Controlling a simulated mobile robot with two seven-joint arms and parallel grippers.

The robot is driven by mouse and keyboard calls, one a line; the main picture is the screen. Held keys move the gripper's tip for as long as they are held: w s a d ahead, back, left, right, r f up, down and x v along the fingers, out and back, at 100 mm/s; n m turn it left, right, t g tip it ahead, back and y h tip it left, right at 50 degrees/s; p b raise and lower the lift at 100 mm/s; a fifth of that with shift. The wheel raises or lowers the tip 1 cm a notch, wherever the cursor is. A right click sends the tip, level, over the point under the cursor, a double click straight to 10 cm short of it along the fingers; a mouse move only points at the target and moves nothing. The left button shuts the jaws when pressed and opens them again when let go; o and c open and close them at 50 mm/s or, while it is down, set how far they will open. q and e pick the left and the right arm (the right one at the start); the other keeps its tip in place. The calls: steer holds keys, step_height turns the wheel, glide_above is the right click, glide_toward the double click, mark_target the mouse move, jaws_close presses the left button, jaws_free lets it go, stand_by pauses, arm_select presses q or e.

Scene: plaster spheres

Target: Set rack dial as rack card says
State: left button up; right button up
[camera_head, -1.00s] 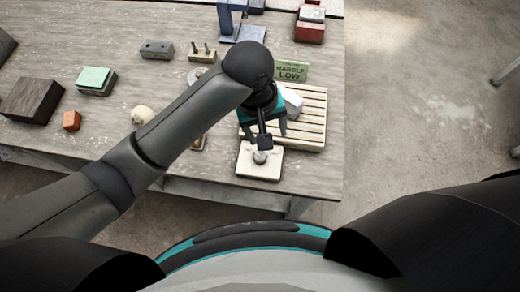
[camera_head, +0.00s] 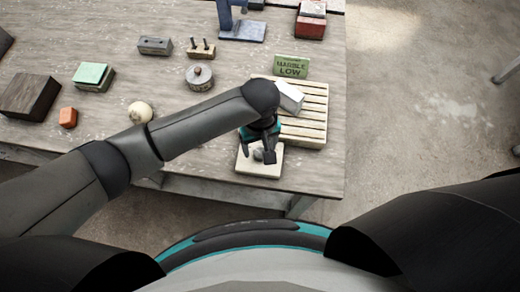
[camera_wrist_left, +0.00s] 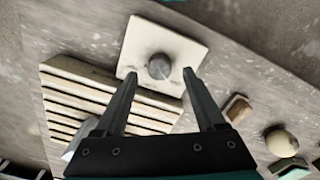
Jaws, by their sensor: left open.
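The rack card (camera_head: 291,67) is green and reads "MARBLE LOW". It stands at the back edge of the slatted wooden rack (camera_head: 312,128). The dial is a round grey knob (camera_head: 258,155) on a pale square plate (camera_head: 263,172) in front of the rack, near the table's front edge. My left gripper (camera_head: 259,158) is open over the knob. In the left wrist view, the knob (camera_wrist_left: 159,66) shows between and slightly beyond the fingertips (camera_wrist_left: 160,73); contact cannot be told. The plate's dial marks are not readable. My right gripper is not in view.
A white block (camera_head: 290,97) lies on the rack. The floor right of the table is clear.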

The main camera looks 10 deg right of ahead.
mark_target(260, 155)
arm_select(q)
steer(key=shift+f, duration=1.45)
jaws_close()
